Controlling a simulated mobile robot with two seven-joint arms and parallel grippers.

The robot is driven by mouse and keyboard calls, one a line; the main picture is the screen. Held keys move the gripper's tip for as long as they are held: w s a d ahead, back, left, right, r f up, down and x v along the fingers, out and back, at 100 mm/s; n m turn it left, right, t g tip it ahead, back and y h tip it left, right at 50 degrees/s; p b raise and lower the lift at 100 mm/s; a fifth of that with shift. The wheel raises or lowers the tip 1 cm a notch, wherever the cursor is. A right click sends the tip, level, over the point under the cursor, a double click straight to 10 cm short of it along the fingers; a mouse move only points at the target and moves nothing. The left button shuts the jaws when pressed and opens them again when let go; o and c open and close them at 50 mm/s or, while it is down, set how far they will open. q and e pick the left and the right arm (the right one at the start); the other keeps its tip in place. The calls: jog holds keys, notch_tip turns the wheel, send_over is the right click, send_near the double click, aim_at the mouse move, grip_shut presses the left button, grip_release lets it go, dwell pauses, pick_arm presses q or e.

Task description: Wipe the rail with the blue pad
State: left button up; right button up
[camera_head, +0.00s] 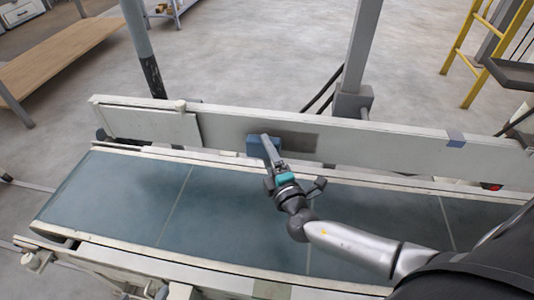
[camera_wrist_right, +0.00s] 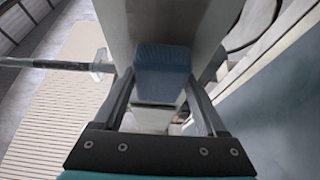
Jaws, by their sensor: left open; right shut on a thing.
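The rail (camera_head: 400,146) is a long cream plate along the far side of the conveyor. A dark grey smudge (camera_head: 297,141) marks its face near the middle. My right gripper (camera_head: 270,152) is shut on the blue pad (camera_head: 254,146), which sits at the rail's face just left of the smudge. In the right wrist view the blue pad (camera_wrist_right: 162,72) is between the two fingers, in front of a pale surface. I cannot tell whether the pad is pressed on the rail. My left gripper is not in view.
The dark blue-green conveyor belt (camera_head: 120,195) runs below the rail. A grey post (camera_head: 362,45) stands behind the rail, with a darker-footed post (camera_head: 137,40) further left. A wooden bench (camera_head: 60,60) stands far left.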

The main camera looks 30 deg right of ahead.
jog(key=shift+w+d+b, duration=0.35)
jog(key=shift+w+d, duration=0.15)
jog(key=shift+w, duration=0.15)
jog(key=shift+s, duration=0.1)
